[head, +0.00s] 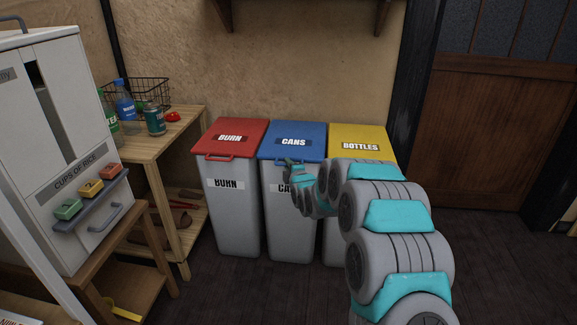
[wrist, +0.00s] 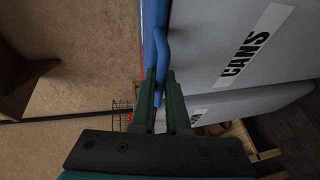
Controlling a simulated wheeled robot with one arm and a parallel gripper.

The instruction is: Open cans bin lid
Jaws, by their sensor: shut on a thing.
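The cans bin (head: 288,225) is grey with a blue lid (head: 292,133) marked CANS, and the lid looks closed. It stands between two similar bins. My gripper (head: 291,163) is at the lid's front edge, partly covering it in the head view. In the wrist view, my gripper's dark green fingers (wrist: 160,88) are shut on the blue lid handle (wrist: 161,52), and the bin's grey front with its CANS label (wrist: 243,61) is beside them. My arm hides part of the bin's front in the head view.
A red-lidded BURN bin (head: 236,225) stands left, and a yellow-lidded BOTTLES bin (head: 361,137) stands right, partly behind my arm. A wooden shelf (head: 157,143) with bottles, a can and a wire basket is further left. A wall shelf (head: 305,12) hangs above the bins.

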